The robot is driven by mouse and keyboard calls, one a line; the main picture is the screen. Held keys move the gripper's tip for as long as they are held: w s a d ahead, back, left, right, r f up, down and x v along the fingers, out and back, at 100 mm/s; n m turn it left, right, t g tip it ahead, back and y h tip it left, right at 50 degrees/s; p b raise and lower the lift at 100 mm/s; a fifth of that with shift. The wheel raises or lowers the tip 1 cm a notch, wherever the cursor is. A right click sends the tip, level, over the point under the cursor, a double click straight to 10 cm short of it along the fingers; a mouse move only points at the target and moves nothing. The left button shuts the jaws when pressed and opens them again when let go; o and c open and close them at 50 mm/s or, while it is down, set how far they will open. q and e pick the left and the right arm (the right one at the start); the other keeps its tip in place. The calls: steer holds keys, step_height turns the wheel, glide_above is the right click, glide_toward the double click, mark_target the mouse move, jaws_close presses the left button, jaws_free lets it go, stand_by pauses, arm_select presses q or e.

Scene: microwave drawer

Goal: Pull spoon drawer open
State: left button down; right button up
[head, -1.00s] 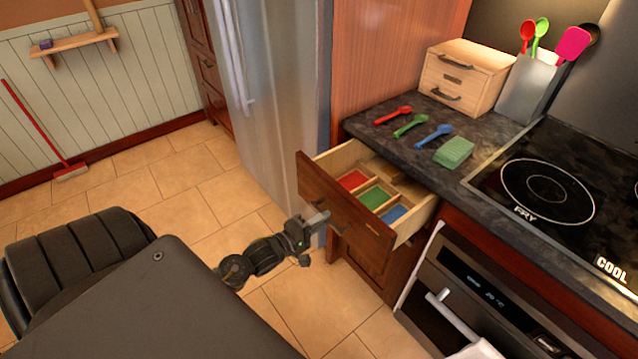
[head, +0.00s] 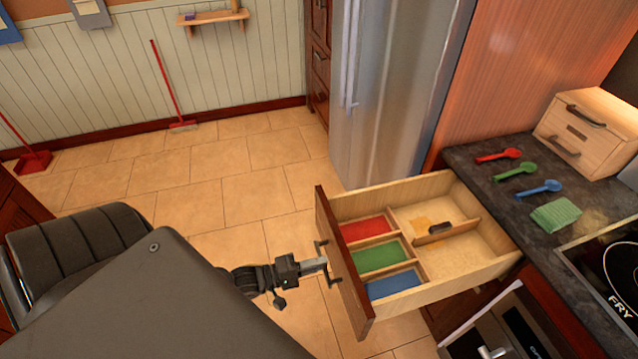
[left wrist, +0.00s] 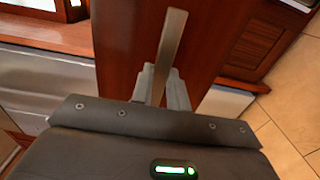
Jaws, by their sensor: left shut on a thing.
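The spoon drawer (head: 434,190) stands far out from the counter in the head view. Inside it are red, green and blue compartments at the front and a wider wooden part behind, with a small dark item (head: 440,228) in it. My left gripper (head: 322,263) is at the drawer's front, shut on the drawer handle (head: 332,278). The left wrist view shows the grey handle bar (left wrist: 168,48) between the two fingers (left wrist: 160,84), with the brown drawer front (left wrist: 120,40) behind. My right gripper is not in view.
Red (head: 498,156), green (head: 515,171) and blue (head: 539,189) spoons and a green sponge-like block (head: 556,215) lie on the dark counter. A fridge (head: 395,90) stands behind the drawer.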

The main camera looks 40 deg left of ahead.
arm_select(q)
steer(key=shift+s, duration=0.1)
steer(key=c, duration=1.4)
jaws_free()
steer(key=shift+o, duration=0.2)
steer(key=shift+s+a, duration=0.1)
steer(key=b+v, duration=0.2)
steer(key=v, duration=0.8)
steer(key=shift+s+a, duration=0.25)
steer(key=shift+s, duration=0.05)
